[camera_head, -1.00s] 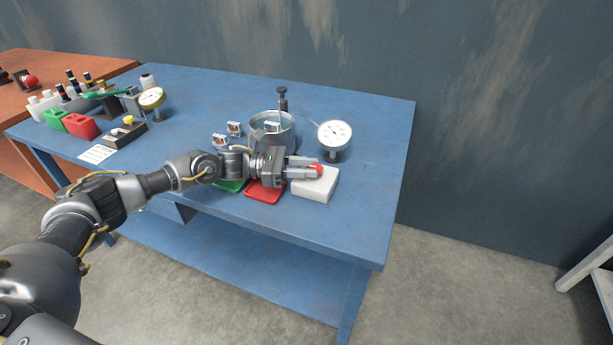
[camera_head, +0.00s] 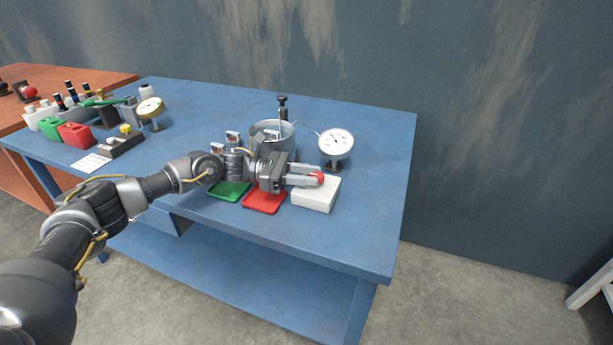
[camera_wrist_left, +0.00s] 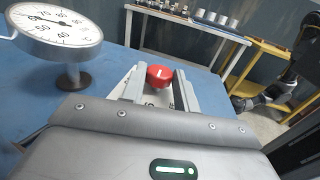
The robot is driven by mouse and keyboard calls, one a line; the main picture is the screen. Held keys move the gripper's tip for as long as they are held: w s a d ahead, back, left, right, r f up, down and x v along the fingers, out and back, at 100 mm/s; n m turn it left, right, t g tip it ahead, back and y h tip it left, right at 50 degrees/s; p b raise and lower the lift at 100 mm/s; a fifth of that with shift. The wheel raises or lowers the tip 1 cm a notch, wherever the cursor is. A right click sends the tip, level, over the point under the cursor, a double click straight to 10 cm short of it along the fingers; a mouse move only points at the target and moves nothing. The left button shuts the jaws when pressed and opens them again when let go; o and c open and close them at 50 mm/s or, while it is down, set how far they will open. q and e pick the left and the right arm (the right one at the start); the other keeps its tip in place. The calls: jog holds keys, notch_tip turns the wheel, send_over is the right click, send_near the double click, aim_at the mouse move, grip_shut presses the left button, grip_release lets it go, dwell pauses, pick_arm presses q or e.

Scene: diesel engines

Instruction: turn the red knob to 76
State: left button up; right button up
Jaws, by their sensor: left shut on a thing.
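The red knob (camera_head: 318,179) sits on a white box (camera_head: 316,197) near the right front of the blue table. My left gripper (camera_head: 308,179) reaches in from the left and is shut on the knob. In the left wrist view the red knob (camera_wrist_left: 159,75) shows between the two fingers, with a white mark on its top. A round dial gauge (camera_head: 336,143) on a stand is behind the box. In the left wrist view the gauge (camera_wrist_left: 58,26) shows numbers from about 40 to 90, and its needle points to the upper left. My right gripper is not in view.
A red tray (camera_head: 265,200) and a green tray (camera_head: 230,191) lie left of the box, below my arm. A metal pot (camera_head: 287,133) stands behind the gripper. The table's right end is clear.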

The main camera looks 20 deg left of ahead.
pick_arm(q)
jog(key=shift+s+d+f, duration=0.1)
jog(key=o, duration=1)
jog(key=shift+d, duration=0.1)
jog(key=shift+c, duration=0.2)
jog(key=shift+a, duration=0.4)
jog(key=a, duration=0.3)
jog(key=a+b, duration=0.1)
jog(key=a, duration=0.1)
jog(key=s+a+b, duration=0.1)
jog(key=a, duration=0.2)
jog(key=shift+a, duration=0.35)
jog(key=shift+s+a, duration=0.15)
jog(key=shift+a, duration=0.55)
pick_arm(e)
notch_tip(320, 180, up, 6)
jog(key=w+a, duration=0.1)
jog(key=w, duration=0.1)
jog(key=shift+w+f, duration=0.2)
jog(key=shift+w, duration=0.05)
